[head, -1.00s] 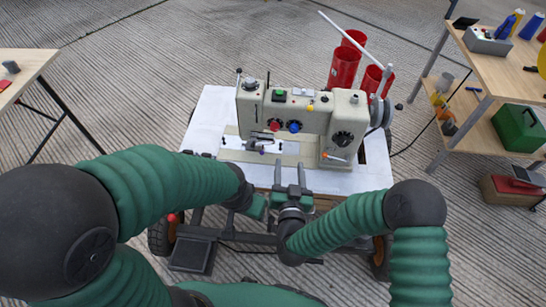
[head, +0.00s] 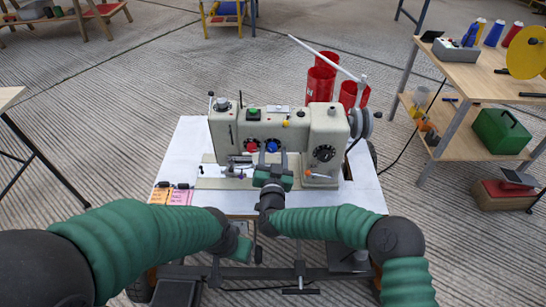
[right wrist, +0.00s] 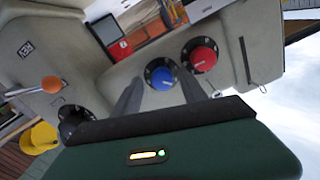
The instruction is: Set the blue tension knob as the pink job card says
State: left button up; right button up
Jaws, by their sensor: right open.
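The blue tension knob (head: 272,146) is on the front face of the cream sewing machine, just right of a red knob (head: 252,146). In the right wrist view the blue knob (right wrist: 161,76) sits on a black dial, with the red knob (right wrist: 202,56) beside it. My right gripper (head: 272,160) is in front of the blue knob; its two fingers are apart, with the knob showing between them and nothing held. The pink job card (head: 179,198) lies beside an orange card (head: 160,196) at the table's front left; its writing is too small to read. My left gripper (head: 240,248) is low before the table.
The white table (head: 190,145) carries the sewing machine (head: 230,130). An orange-tipped lever (head: 310,173) and a black dial (head: 324,153) are at its right. Red cones (head: 320,85) stand behind. A wooden shelf table (head: 475,75) stands at the right.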

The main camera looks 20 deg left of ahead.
jog(key=shift+w+a, duration=0.15)
jog(key=shift+a, duration=0.15)
jog(key=shift+d, duration=0.1)
grip_shut()
jog(key=m+p, duration=0.1)
jog(key=m, duration=0.2)
jog(key=shift+m, duration=0.4)
jog(key=m, duration=0.4)
jog(key=shift+f+m, duration=0.15)
jog(key=shift+m, duration=0.25)
dwell(0.4)
